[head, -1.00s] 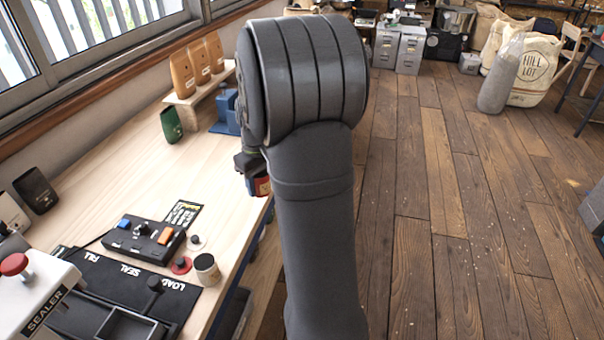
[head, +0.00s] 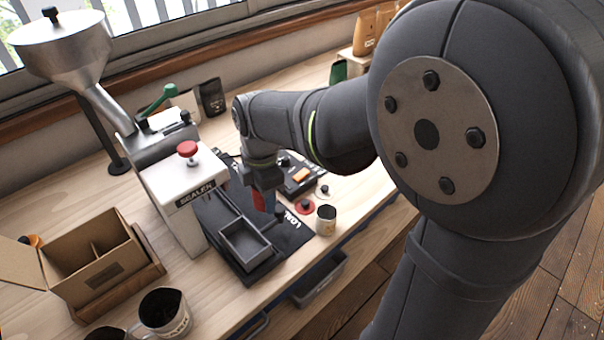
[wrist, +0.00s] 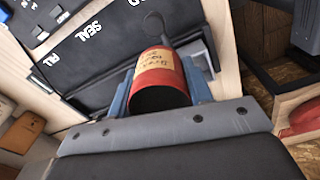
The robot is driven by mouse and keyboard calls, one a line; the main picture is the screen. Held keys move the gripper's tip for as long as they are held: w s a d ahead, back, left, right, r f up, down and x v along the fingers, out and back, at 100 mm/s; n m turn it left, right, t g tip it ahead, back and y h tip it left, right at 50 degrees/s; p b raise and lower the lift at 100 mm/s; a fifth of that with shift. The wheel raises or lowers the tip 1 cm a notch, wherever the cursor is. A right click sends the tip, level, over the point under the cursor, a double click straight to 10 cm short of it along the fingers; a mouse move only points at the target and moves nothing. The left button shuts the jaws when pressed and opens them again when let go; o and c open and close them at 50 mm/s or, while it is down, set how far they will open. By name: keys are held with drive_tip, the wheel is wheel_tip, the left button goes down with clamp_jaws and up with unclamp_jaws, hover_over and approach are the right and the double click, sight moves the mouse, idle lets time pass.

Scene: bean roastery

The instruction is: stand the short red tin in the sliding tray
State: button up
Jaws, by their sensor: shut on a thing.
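The short red tin (wrist: 160,78) has a tan label and is held between the blue fingers of my gripper (wrist: 158,92) in the wrist view. In the head view my gripper (head: 262,192) hangs over the black mat, with part of the red tin (head: 264,203) showing below it. The sliding tray (head: 229,257) is a dark, open, rectangular box on the mat, in front of the sealer. The tin is above and just behind the tray in the picture, apart from it as far as I can see. The tray's floor looks empty.
The white sealer (head: 172,199) with a red knob stands left of the tray. A control box (head: 299,181) is behind. A cardboard box (head: 92,262) stands at the left.

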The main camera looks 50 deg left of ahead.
drive_tip(key=s+f+n, duration=0.1)
drive_tip(key=s+n, duration=0.1)
drive_tip(key=s+f+n, duration=0.1)
drive_tip(key=s+n, duration=0.1)
drive_tip(key=s, duration=0.1)
drive_tip(key=s+f+n, duration=0.1)
drive_tip(key=s+n, duration=0.1)
drive_tip(key=shift+s+d, duration=0.2)
drive_tip(key=shift+d, duration=0.15)
drive_tip(key=shift+f, duration=2.35)
drive_tip(key=o, duration=1.3)
drive_tip(key=shift+c, duration=0.2)
drive_tip(key=shift+o, duration=0.6)
wheel_tip(320, 180, up, 7)
drive_tip(key=shift+f, duration=0.1)
drive_tip(key=shift+f, duration=2.25)
